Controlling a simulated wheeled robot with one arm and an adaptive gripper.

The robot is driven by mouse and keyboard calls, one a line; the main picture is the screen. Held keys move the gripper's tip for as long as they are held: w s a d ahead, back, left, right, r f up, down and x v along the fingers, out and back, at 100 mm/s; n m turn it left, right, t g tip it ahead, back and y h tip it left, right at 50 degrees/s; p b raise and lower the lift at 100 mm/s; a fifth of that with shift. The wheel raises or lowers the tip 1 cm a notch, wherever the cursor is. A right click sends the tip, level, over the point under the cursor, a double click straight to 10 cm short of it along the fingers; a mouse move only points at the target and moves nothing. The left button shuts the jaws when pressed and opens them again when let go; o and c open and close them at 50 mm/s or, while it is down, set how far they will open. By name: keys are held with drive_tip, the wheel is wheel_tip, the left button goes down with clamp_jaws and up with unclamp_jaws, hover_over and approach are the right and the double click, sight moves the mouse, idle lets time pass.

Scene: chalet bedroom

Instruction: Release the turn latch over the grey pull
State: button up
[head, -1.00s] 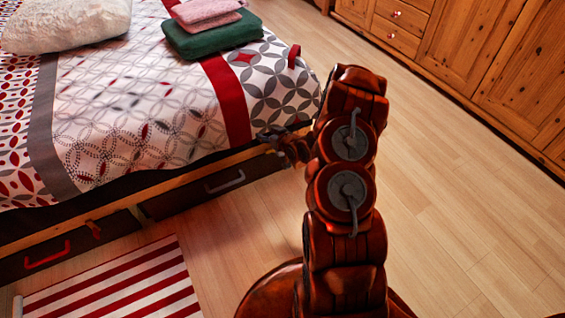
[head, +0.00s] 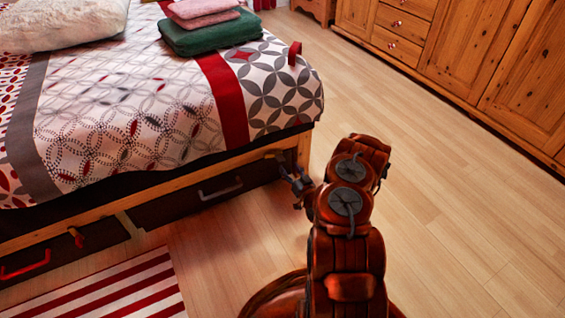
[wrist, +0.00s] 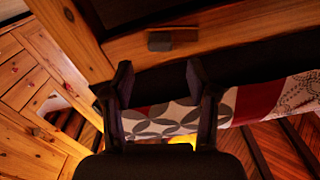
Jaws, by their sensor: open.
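The grey pull (head: 220,190) is on the dark drawer (head: 172,207) under the bed's foot end. The turn latch (head: 275,154) is a small piece on the wooden bed rail, above and right of the pull. In the wrist view, which is upside down, the latch (wrist: 160,41) shows as a dark block with a thin bar lying along the rail. My gripper (head: 297,183) is beside the bed corner, just below and right of the latch. Its fingers (wrist: 160,75) are open and empty, pointing toward the latch with a gap between. The pull is out of the wrist view.
A second drawer with a red pull (head: 25,265) and its own latch (head: 76,237) is at left. A striped rug (head: 110,292) lies before it. The duvet (head: 130,110) overhangs the rail. Wooden cabinets (head: 455,50) stand at right, with clear floor (head: 430,190) between.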

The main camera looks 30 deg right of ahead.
sight(282, 160)
drive_tip(key=shift+w+d+b, duration=0.15)
drive_tip(key=shift+w+b, duration=0.55)
drive_tip(key=shift+w, duration=0.85)
drive_tip(key=shift+w+d+b, duration=0.1)
drive_tip(key=shift+w+b, duration=0.55)
drive_tip(key=shift+w, duration=0.9)
drive_tip(key=shift+c, duration=0.4)
clamp_jaws()
drive_tip(key=shift+r+n+p, duration=0.3)
drive_tip(key=shift+p, duration=0.8)
drive_tip(key=n+p, duration=0.1)
drive_tip(key=p, duration=0.2)
drive_tip(key=shift+r, duration=0.25)
drive_tip(key=shift+r+n+p, duration=0.1)
drive_tip(key=shift+n+p, duration=0.6)
drive_tip(key=shift+p, duration=0.35)
